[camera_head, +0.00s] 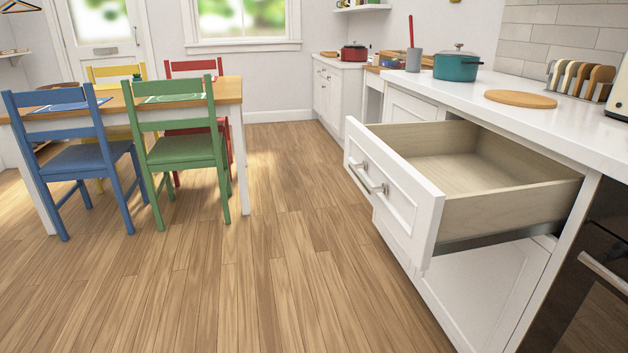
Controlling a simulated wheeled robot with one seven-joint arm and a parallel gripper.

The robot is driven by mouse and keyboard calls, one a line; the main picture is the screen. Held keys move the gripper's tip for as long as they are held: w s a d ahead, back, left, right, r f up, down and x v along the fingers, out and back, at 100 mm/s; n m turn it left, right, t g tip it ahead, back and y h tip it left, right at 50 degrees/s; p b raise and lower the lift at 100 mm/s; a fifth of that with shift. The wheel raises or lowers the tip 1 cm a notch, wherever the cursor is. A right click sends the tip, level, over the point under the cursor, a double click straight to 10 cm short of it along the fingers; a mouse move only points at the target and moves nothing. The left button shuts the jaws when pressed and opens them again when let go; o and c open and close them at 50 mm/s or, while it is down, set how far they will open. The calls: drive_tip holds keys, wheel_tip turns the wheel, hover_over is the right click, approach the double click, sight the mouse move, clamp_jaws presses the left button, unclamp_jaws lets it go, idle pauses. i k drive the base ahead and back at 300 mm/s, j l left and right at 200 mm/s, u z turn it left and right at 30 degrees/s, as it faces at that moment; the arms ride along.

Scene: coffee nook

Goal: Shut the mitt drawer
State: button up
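A white-fronted drawer (397,195) stands pulled well out from the counter at the right. Its front carries a metal bar handle (369,178) and faces left toward the open floor. The wooden inside of the drawer (455,168) looks empty; no mitt shows in it. No label or mark tells whether this is the mitt drawer, but it is the only open drawer in view. My gripper and arm are not in view.
Bare wood floor (285,250) lies left of the drawer. A white counter (540,124) holds a teal pot (457,67), a round board (520,99) and a toast rack (580,80). A dark oven (590,285) is at right. Chairs, including a green one (185,150), surround a table (115,103).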

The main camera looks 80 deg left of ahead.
sight(442, 187)
drive_tip(key=u, duration=2.6)
drive_tip(key=j, duration=0.1)
